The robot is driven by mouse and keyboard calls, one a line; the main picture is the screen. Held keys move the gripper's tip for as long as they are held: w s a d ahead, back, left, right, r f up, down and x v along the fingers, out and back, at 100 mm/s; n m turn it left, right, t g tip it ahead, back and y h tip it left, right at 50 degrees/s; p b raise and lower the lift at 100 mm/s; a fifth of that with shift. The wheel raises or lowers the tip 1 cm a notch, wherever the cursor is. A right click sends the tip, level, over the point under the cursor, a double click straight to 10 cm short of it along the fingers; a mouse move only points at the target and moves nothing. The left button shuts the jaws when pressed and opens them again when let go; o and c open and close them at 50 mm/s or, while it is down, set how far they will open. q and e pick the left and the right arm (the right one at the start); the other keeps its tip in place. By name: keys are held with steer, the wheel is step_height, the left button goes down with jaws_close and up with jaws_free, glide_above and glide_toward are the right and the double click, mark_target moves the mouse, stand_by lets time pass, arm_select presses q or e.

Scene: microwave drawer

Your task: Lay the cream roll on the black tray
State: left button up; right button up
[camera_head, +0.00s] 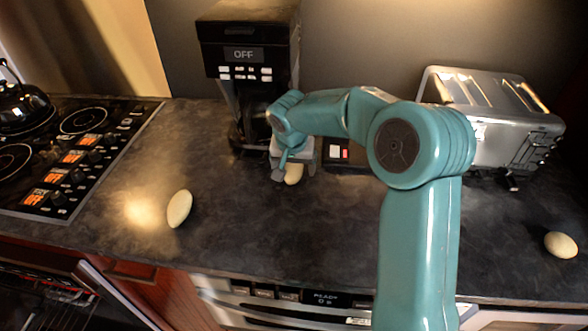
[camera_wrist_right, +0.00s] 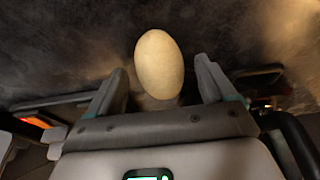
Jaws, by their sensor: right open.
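A cream roll (camera_head: 294,174) lies on the dark counter in front of the coffee maker. My right gripper (camera_head: 286,172) is over it, pointing down. In the right wrist view the roll (camera_wrist_right: 159,62) shows between and slightly beyond the two fingertips of the open right gripper (camera_wrist_right: 160,80), with gaps on both sides. Two more cream rolls lie on the counter, one at the left (camera_head: 179,208) and one at the far right (camera_head: 560,245). A dark flat thing (camera_head: 343,168) beside the gripper is partly hidden by my arm; I cannot tell if it is the black tray. My left gripper is not in view.
A black coffee maker (camera_head: 246,60) stands right behind the gripper. A silver toaster-like appliance (camera_head: 500,120) is at the back right. The stove (camera_head: 75,150) with a kettle (camera_head: 22,105) is at the left. The front middle of the counter is clear.

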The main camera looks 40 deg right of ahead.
steer(key=shift+w, duration=0.1)
steer(key=c, duration=1.1)
steer(key=shift+c, duration=0.2)
